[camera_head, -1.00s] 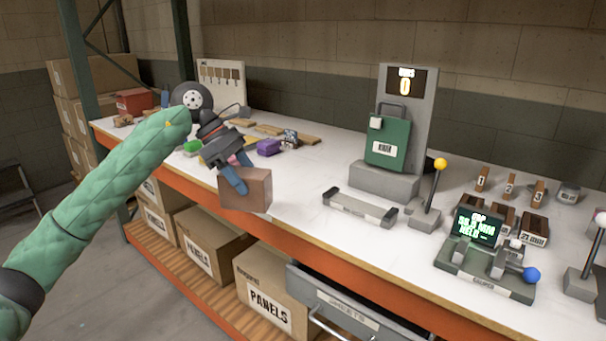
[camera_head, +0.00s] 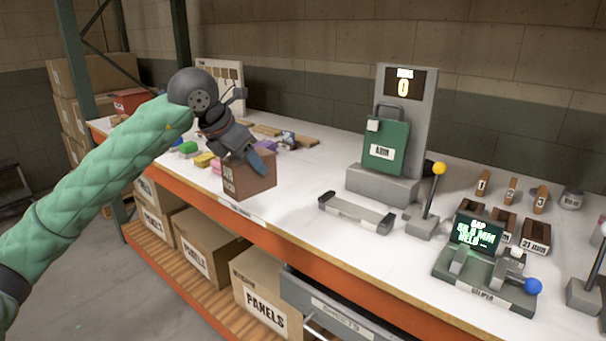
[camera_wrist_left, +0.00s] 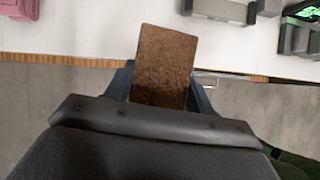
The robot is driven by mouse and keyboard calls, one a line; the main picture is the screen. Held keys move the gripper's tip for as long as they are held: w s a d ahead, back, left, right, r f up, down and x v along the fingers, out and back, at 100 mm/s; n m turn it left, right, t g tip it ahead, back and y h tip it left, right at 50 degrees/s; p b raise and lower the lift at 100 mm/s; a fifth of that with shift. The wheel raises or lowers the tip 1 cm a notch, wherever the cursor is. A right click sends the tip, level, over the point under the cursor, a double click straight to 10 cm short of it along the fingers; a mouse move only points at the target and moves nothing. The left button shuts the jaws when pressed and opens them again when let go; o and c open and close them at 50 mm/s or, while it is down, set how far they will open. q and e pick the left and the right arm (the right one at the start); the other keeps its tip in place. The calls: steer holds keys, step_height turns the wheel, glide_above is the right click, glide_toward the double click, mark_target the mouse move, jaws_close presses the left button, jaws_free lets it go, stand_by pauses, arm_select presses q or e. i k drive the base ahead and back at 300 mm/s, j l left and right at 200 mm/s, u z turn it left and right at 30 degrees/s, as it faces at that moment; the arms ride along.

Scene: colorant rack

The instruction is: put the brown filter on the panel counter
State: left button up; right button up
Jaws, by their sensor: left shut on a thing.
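The brown filter (camera_head: 254,184) is a brown block with a pale-printed face. My left gripper (camera_head: 248,160) is shut on it and holds it, slightly tilted, around the worktop's front edge. In the left wrist view the filter (camera_wrist_left: 165,65) shows its speckled brown face between the blue fingers. The likely panel counter (camera_head: 405,125) is a grey upright stand with a "0" display. A green handled case (camera_head: 387,146) leans on it above a grey base (camera_head: 382,186). The stand is to the right of the filter and apart from it. My right gripper is out of view.
The white worktop (camera_head: 300,190) is clear between filter and stand. A low grey holder (camera_head: 356,212) lies near the front edge. A yellow-knobbed lever (camera_head: 432,205) and a gauge with a green screen (camera_head: 478,235) stand to the right. Several coloured blocks (camera_head: 205,159) lie behind my gripper.

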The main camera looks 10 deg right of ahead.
mark_target(283, 184)
steer(key=i+l, duration=0.3)
steer(key=l, duration=0.15)
steer(key=i+l, duration=0.3)
steer(key=l, duration=0.15)
